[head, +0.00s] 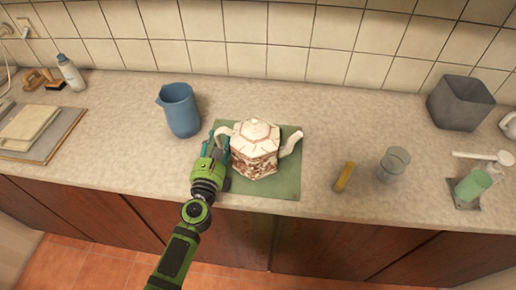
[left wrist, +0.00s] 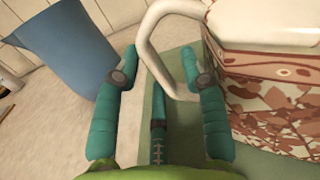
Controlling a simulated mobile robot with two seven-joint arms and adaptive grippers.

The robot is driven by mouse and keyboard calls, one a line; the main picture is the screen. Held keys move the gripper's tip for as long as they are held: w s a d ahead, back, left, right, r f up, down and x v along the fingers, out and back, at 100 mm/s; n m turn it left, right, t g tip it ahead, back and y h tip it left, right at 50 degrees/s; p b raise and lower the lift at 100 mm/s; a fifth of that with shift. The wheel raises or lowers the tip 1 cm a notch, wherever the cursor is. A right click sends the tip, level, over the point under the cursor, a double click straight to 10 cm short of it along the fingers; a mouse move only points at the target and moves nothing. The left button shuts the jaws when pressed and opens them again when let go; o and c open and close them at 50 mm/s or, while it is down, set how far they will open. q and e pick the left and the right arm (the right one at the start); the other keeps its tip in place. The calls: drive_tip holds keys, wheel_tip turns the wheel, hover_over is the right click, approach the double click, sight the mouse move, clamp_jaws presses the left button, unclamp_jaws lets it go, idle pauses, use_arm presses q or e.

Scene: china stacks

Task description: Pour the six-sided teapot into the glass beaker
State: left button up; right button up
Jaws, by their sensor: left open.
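The six-sided teapot (head: 256,150) is white with a brown pattern and stands upright on a green mat (head: 285,187) in the middle of the counter. Its spout points right and its handle points left. My left gripper (head: 213,146) is at the handle side. In the left wrist view the open fingers (left wrist: 160,95) lie on either side of the lower part of the white handle (left wrist: 153,50), not closed on it. The glass beaker (head: 393,164) stands upright to the right of the mat. My right gripper is not in view.
A blue jug (head: 179,109) stands left of the mat, behind my gripper. A yellow cylinder (head: 344,177) is just left of the beaker. A grey bin (head: 459,102), green cup (head: 473,184) and white spoon (head: 485,156) are at the right. Boards (head: 37,130) lie far left.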

use_arm(q)
drive_tip(key=shift+w, duration=0.3)
clamp_jaws()
drive_tip(key=shift+r, duration=0.2)
drive_tip(key=shift+r, duration=0.1)
